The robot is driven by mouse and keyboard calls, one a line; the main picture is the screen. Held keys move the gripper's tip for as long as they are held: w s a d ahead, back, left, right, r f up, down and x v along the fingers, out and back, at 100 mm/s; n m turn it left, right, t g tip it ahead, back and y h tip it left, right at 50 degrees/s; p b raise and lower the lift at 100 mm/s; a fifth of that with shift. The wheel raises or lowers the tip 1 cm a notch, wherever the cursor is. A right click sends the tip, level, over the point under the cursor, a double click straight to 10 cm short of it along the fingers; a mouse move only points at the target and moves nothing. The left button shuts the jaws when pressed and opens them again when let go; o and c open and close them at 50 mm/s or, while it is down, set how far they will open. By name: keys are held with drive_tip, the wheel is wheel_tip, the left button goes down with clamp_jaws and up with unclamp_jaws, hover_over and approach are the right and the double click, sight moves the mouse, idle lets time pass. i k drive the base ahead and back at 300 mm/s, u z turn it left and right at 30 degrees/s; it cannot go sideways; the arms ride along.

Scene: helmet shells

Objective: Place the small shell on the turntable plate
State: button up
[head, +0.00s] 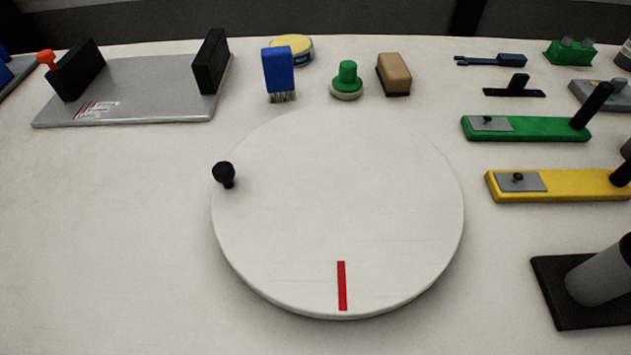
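The turntable plate (340,200) is a large white disc in the middle of the head view. It has a red stripe (342,286) at its near edge and a black knob (224,174) at its left edge. The plate is bare apart from these. No helmet shell can be made out in this view. My gripper is not in view.
A grey board with two black blocks (140,90) lies at the back left. A blue brush (278,72), yellow tin (292,48), green knob (347,80) and tan block (394,73) stand behind the plate. Green (525,128) and yellow bars (560,185) lie right. The left front is clear.

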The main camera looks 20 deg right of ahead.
sight(337, 183)
drive_tip(key=i, duration=0.85)
